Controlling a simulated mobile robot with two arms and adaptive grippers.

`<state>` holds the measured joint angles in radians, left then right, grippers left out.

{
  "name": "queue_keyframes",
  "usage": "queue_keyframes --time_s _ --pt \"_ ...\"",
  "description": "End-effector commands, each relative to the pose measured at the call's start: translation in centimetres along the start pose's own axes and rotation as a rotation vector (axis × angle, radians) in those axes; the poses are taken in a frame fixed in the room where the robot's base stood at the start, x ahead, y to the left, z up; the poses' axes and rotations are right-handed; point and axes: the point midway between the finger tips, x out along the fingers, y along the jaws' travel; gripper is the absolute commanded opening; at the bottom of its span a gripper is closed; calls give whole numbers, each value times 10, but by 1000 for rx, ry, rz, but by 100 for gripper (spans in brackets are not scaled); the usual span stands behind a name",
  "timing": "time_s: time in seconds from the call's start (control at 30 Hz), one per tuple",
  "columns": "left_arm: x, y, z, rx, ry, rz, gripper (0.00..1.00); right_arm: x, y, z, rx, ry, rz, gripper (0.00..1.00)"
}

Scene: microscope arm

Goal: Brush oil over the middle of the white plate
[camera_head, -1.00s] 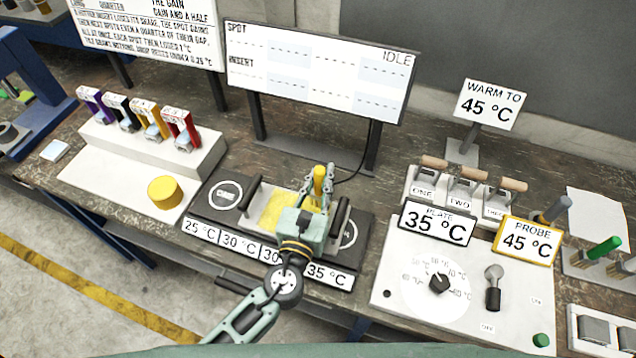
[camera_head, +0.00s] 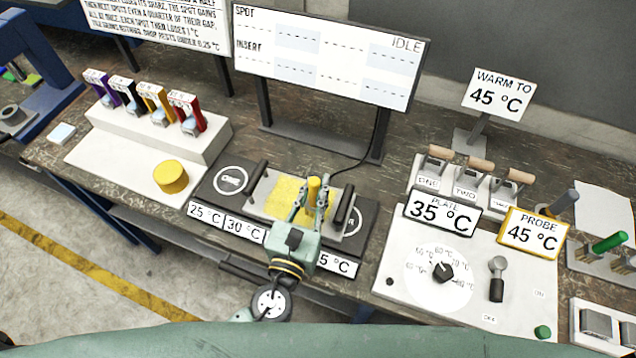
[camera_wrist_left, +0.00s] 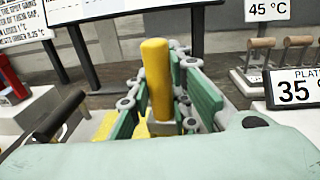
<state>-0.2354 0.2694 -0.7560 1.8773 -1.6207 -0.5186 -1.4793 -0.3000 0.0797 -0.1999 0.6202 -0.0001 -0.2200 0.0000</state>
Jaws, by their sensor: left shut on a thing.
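The white plate (camera_head: 263,193) lies on a dark block between two black handles. A textured yellow oil patch (camera_head: 284,196) covers much of its middle; it also shows in the left wrist view (camera_wrist_left: 106,126). My left gripper (camera_head: 311,203) is over the right part of the plate, shut on the upright yellow handle of the brush (camera_head: 314,187). The handle stands between the green finger pads in the left wrist view (camera_wrist_left: 156,80). The brush's lower end is hidden, so I cannot tell whether it touches the plate. My right gripper is out of view.
A yellow round pot (camera_head: 171,177) stands on the white base at left, before several coloured clips (camera_head: 187,112). A control panel (camera_head: 468,283) with a dial and lever is at right. The display (camera_head: 325,55) behind reads IDLE.

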Motion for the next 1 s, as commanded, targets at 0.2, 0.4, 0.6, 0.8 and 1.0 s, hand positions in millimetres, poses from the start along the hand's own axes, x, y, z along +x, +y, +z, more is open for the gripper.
queue_keyframes --time_s 0.2,0.4,0.6,0.8,1.0 --pt "-9 1 -1 1 0 0 0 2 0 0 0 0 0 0" --pt "-27 2 -2 0 0 0 0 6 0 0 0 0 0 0" --pt "-34 2 -1 0 -1 0 0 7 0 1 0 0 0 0" --pt "-34 2 0 0 -2 0 0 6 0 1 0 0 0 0" --pt "-33 3 13 0 -2 1 0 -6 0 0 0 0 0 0"
